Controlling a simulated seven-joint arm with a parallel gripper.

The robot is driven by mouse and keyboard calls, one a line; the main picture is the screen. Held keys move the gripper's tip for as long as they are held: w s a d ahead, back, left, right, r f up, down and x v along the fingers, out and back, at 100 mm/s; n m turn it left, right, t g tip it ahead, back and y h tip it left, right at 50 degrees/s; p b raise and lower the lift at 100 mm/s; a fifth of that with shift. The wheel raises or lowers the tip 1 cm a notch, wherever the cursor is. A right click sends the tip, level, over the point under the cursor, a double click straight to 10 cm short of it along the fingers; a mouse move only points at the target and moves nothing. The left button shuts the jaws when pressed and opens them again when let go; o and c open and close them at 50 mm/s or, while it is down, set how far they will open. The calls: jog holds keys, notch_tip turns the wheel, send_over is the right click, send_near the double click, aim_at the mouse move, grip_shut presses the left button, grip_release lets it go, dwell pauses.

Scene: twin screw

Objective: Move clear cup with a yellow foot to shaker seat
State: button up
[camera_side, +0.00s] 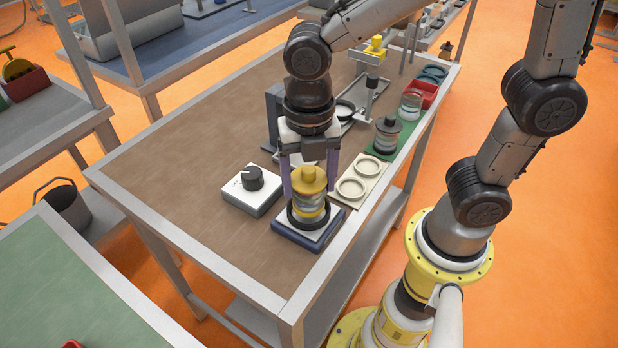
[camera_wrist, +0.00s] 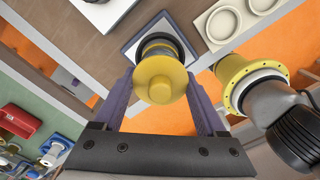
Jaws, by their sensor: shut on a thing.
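The clear cup with a yellow foot (camera_side: 309,181) is upside down, its yellow foot on top and its clear body below. My gripper (camera_side: 309,183) is shut on it, with one purple finger on each side. The cup is upright in line with the shaker seat (camera_side: 291,219), a black ring on a white-topped, dark blue block. Its lower end is at or inside the ring; I cannot tell if it bears on the bottom.
A white box with a black knob (camera_side: 252,182) stands left of the seat. A cream plate with two round recesses (camera_side: 358,182) lies behind right. A grey-topped jar (camera_side: 387,135), another clear cup (camera_side: 410,107) and a red tray (camera_side: 424,92) stand farther back. The table's left part is clear.

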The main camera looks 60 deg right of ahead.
jog(key=shift+f, duration=1.05)
dwell(0.7)
jog(key=o, duration=1.3)
jog(key=shift+r, duration=0.1)
jog(key=shift+r, duration=3.45)
